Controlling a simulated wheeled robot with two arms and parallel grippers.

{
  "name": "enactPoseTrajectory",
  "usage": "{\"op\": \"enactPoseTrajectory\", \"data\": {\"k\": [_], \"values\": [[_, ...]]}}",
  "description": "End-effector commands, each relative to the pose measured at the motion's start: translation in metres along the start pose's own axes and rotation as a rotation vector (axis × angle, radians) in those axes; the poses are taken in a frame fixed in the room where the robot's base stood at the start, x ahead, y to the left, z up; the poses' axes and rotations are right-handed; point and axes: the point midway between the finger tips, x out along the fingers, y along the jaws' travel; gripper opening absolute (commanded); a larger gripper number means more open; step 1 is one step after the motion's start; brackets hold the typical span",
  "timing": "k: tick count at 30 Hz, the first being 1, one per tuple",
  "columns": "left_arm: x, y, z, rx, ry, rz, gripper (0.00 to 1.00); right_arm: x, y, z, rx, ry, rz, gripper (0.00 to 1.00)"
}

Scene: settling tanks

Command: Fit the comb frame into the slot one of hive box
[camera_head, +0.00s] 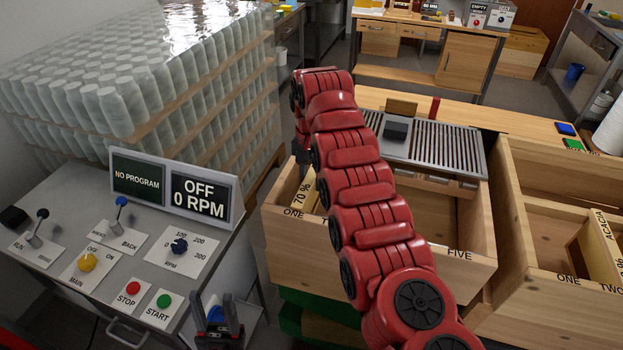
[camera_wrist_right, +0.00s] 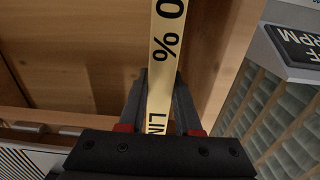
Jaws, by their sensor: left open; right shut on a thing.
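The comb frame (camera_head: 302,191) shows its pale top bar, marked "70 %", at the left end of the hive box (camera_head: 372,262), by the label ONE. My right gripper (camera_head: 303,163) is over it, partly behind my red arm. In the right wrist view my right gripper (camera_wrist_right: 160,105) is shut on the frame's top bar (camera_wrist_right: 163,50), which runs beside a wooden box wall (camera_wrist_right: 215,55). I cannot tell whether the frame is fully down in the slot. My arm hides the box's middle, between ONE and FIVE. My left gripper (camera_head: 217,318) is open and empty, low beside the control desk.
A second wooden box (camera_head: 520,225) at the right holds a frame marked ACACIA (camera_head: 595,248). A slatted metal tray (camera_head: 430,145) lies behind the hive box. The control desk (camera_head: 60,200) and stacked jars (camera_head: 150,85) stand at the left.

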Motion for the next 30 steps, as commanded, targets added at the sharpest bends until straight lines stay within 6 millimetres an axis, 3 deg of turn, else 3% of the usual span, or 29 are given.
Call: {"op": "enactPoseTrajectory", "data": {"k": [15,16,21,30], "values": [[-0.009,0.000,0.002,0.000,0.000,0.000,0.50,0.012,0.000,0.000,0.000,0.002,-0.001,0.00],[-0.008,0.000,0.001,0.000,0.000,0.000,0.50,0.011,0.000,0.000,0.000,0.002,-0.001,0.38],[-0.008,0.000,0.001,0.000,0.000,0.000,0.50,0.011,0.000,0.000,0.000,0.001,-0.001,0.67],[-0.008,0.000,0.001,0.000,0.000,0.000,0.50,0.011,0.000,0.000,0.000,0.000,0.000,0.67]]}}
